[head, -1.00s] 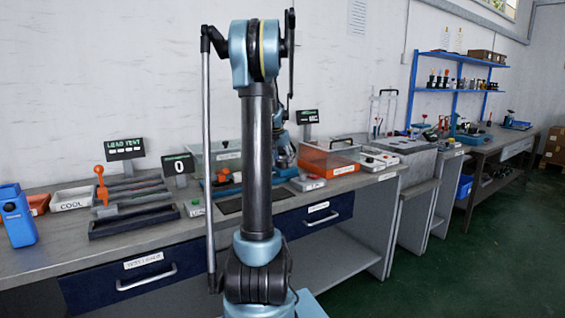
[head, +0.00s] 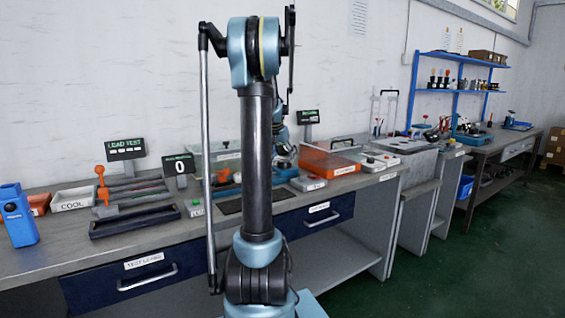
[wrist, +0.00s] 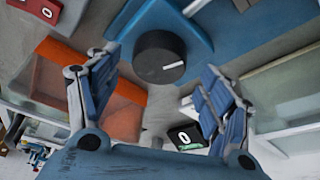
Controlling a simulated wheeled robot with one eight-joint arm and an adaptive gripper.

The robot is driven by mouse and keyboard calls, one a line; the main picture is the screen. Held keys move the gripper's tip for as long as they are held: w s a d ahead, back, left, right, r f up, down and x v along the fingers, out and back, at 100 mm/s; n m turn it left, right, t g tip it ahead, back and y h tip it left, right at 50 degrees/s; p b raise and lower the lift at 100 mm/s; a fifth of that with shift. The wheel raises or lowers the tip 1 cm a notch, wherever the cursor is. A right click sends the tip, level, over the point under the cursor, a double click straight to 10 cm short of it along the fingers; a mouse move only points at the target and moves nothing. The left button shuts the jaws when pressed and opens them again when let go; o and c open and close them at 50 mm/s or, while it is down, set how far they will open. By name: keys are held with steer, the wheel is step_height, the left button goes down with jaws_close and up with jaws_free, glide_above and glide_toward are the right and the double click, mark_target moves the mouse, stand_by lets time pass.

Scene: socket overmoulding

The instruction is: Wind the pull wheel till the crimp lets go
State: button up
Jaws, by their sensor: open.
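In the wrist view, a dark round knob (wrist: 160,57) with a white line mark sits against a blue body (wrist: 200,25). It looks like the pull wheel, though no label on it is legible. My gripper (wrist: 160,66) is open, with one blue finger to each side of the knob in the picture. I see no clear contact, and the distance to the knob is hard to judge. In the head view my own arm hides most of this spot; my gripper shows only partly, beside the arm post. The crimp cannot be made out.
An orange box (wrist: 119,113) lies left of the knob in the wrist view.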

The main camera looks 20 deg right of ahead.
steer(key=v, duration=0.9)
steer(key=shift+r, duration=0.3)
steer(key=shift+a, duration=0.15)
steer(key=shift+s, duration=0.1)
steer(key=s+a+f+n+y, duration=0.1)
steer(key=s+a+f+n, duration=0.25)
steer(key=s+a, duration=0.65)
steer(key=s+a+f+n+y, duration=0.15)
steer(key=s+a+f, duration=0.25)
steer(key=s+a, duration=0.6)
steer(key=s+a+f+n, duration=0.2)
steer(key=s+a+f, duration=0.2)
steer(key=s+f, duration=0.4)
steer(key=s+a+f+n, duration=0.3)
steer(key=s+a+f, duration=0.2)
steer(key=s+f, duration=0.3)
steer(key=shift+s+a+n+g+y, duration=0.3)
steer(key=shift+s+y, duration=0.15)
steer(key=shift+s, duration=0.7)
steer(key=shift+f, duration=0.1)
